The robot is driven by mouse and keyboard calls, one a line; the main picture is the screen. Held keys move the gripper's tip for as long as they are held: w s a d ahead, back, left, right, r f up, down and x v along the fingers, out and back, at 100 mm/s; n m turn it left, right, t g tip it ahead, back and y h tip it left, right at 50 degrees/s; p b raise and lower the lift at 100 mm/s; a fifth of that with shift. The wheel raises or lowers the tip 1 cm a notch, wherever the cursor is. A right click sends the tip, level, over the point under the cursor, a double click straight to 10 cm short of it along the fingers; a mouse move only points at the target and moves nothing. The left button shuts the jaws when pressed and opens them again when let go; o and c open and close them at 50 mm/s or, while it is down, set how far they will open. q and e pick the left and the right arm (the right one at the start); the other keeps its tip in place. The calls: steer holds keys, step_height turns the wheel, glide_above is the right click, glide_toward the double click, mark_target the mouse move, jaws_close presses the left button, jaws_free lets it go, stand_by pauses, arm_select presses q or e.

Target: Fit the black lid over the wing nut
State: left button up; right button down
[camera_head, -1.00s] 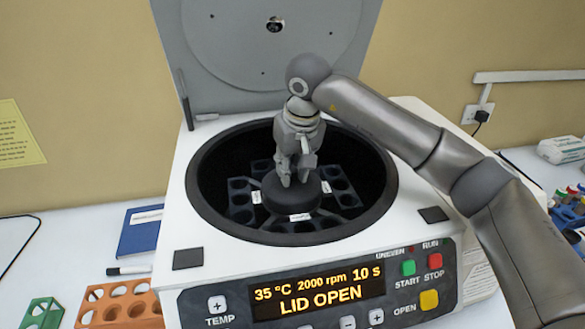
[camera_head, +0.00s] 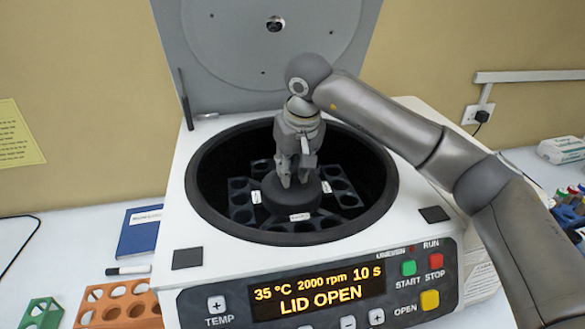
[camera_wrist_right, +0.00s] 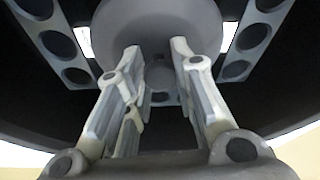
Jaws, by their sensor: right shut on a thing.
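The black lid (camera_head: 291,196) is a dark round disc at the centre of the rotor, inside the bowl of the open centrifuge (camera_head: 215,270). My right gripper (camera_head: 294,182) points down over it, shut on its raised middle knob. In the right wrist view, the fingers (camera_wrist_right: 158,80) stand on both sides of the knob of the lid (camera_wrist_right: 158,22). The wing nut is not visible; the lid hides the rotor's centre, so I cannot tell how it sits over the nut. My left gripper is not in view.
The rotor (camera_head: 240,213) has several empty tube holes around the lid. The dark bowl rim (camera_head: 380,205) surrounds my wrist. The raised centrifuge cover (camera_head: 225,60) stands behind. An orange rack (camera_head: 120,310) and a green rack (camera_head: 40,312) lie at the front left.

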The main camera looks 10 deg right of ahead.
stand_by(0.7)
steer(key=c, duration=1.1)
jaws_free()
steer(key=shift+c, duration=0.2)
steer(key=shift+f, duration=0.1)
steer(key=o, duration=0.5)
steer(key=shift+c, duration=0.2)
steer(key=shift+r+p, duration=2.2)
steer(key=shift+r, duration=1.35)
